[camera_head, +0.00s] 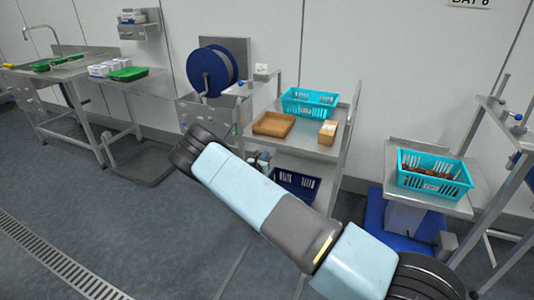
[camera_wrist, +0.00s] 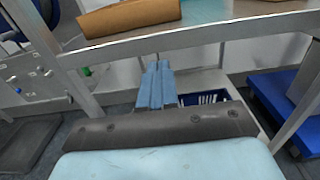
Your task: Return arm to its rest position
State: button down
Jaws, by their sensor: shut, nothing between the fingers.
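My arm stretches across the lower middle of the head view, pale blue and grey, in front of the steel cart. My gripper (camera_wrist: 158,68) shows in the wrist view as two blue fingers lying side by side, shut and empty. The fingers point toward the cart, just below its top edge in the picture. In the head view the gripper cannot be made out. I cannot tell how far the fingers are from the cart frame.
The steel cart (camera_head: 325,152) carries a teal basket (camera_head: 310,104), a brown tray (camera_head: 273,124) and a small box (camera_head: 327,133). A dark blue crate (camera_head: 297,186) sits below. A teal basket of dates (camera_head: 433,177) stands at right. Open floor (camera_head: 110,215) lies at left.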

jog(key=v, duration=0.8)
jog(key=s+d+r+m+g+h, duration=0.1)
jog(key=s+d+r+m+g, duration=0.6)
jog(key=d+r+m, duration=0.5)
jog(key=s+d+r+m+g+h, duration=0.1)
jog(key=s+d+r+m+g, duration=0.7)
jog(key=r, duration=0.7)
jog(key=s+d+r+m+t+y, duration=0.1)
jog(key=s+d+r+m+y, duration=0.15)
jog(key=s+r, duration=0.55)
jog(key=s+d+r+m+t+y, duration=0.15)
jog(key=s+r+m+y, duration=0.25)
jog(key=s, duration=0.8)
jog(key=s+a+r+m+t+y, duration=0.1)
jog(key=s+a+r+m+y, duration=0.1)
jog(key=s, duration=0.6)
jog(key=s+a+r+m+t+y, duration=0.1)
jog(key=s+a+r+m, duration=0.1)
jog(key=s, duration=0.6)
jog(key=shift+s+r+y, duration=0.2)
jog(key=shift+r+y, duration=0.15)
jog(key=shift+r, duration=0.15)
